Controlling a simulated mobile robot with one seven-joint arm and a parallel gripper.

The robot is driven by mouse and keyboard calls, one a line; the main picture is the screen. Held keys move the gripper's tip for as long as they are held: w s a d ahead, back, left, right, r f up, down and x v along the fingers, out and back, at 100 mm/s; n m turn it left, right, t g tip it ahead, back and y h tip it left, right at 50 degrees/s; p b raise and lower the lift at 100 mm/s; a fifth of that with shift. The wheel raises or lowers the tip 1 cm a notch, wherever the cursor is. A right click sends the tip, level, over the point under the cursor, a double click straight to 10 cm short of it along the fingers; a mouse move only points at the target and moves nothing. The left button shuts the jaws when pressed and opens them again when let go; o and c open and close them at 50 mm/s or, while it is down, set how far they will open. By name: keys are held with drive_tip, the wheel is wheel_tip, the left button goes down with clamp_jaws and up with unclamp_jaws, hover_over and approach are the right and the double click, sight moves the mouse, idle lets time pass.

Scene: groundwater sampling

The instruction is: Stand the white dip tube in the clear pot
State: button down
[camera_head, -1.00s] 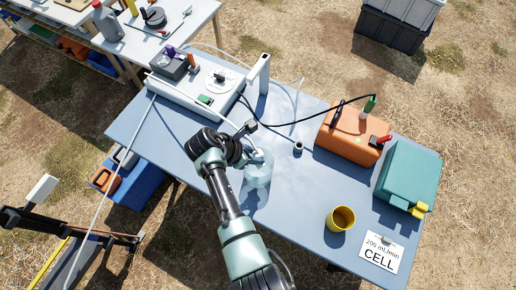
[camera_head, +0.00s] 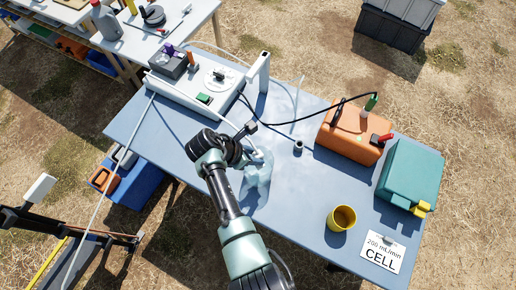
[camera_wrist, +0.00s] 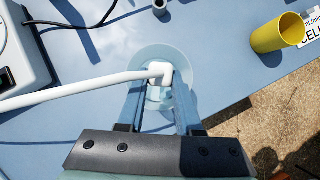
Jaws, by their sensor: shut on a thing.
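The clear pot (camera_head: 257,178) stands on the blue table, partly hidden by my arm in the head view. In the wrist view its round rim (camera_wrist: 140,62) shows around and behind my fingers. My gripper (camera_wrist: 160,95) is shut on the white dip tube (camera_wrist: 162,72), near its white elbow, directly over the pot. A white hose runs from the elbow to the left. In the head view my gripper (camera_head: 254,157) is at the pot's top. The tube's lower end is hidden, and I cannot tell how deep it reaches or whether it touches the bottom.
A white pump unit (camera_head: 190,95) is at the left. An orange case (camera_head: 352,133), a teal case (camera_head: 411,175) and a yellow cup (camera_head: 341,218) are to the right. A small dark cylinder (camera_head: 298,147) stands near the pot. A black cable crosses the table's back.

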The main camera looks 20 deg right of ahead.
drive_tip(key=shift+f, duration=0.2)
drive_tip(key=c, duration=0.5)
unclamp_jaws()
drive_tip(key=shift+a+r, duration=0.1)
drive_tip(key=v, duration=1.2)
drive_tip(key=shift+a+r, duration=0.15)
drive_tip(key=shift+r, duration=0.15)
